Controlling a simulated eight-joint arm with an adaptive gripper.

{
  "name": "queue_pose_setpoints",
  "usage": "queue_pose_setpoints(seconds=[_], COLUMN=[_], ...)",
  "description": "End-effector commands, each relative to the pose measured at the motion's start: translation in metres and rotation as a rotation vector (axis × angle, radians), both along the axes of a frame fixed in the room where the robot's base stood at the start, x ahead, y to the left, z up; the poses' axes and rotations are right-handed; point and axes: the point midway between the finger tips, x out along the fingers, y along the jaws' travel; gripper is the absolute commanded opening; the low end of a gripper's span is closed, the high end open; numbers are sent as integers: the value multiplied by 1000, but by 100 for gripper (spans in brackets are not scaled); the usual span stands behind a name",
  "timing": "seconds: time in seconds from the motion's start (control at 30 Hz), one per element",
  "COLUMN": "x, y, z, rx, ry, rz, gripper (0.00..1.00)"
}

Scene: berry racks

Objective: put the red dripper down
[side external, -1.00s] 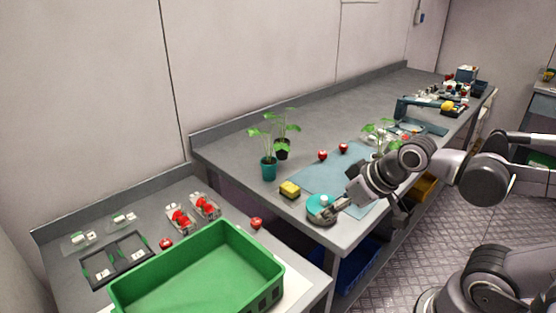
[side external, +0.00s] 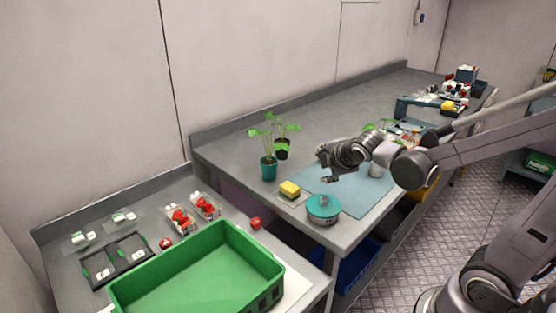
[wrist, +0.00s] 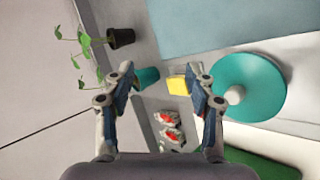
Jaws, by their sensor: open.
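My gripper (side external: 329,179) is open and raised over the back left part of the blue mat (side external: 359,200). Its two open fingers (wrist: 161,78) have nothing between them in the wrist view. I cannot pick out a red dripper for certain. Small red round things lie on the lower left counter, one beside the dark frame (side external: 166,243) and one behind the green crate (side external: 255,223).
A teal round lidded pot (side external: 323,211) stands at the counter's front corner, beside a yellow sponge (side external: 289,188). Potted plants (side external: 268,168) stand at left. A green crate (side external: 272,300) and red-filled clear punnets (side external: 180,221) occupy the lower counter. The counter behind the plants is clear.

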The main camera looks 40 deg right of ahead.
Motion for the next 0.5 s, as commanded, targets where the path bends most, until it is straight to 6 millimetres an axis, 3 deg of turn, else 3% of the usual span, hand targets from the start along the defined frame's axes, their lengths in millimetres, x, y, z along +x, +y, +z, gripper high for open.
queue_pose_setpoints(seconds=[0.2,0.5], x=[35,62], y=[-47,-99], z=[-15,-42], rx=[-433,-975], ry=[149,434], rz=[224,490], gripper=[56,56])
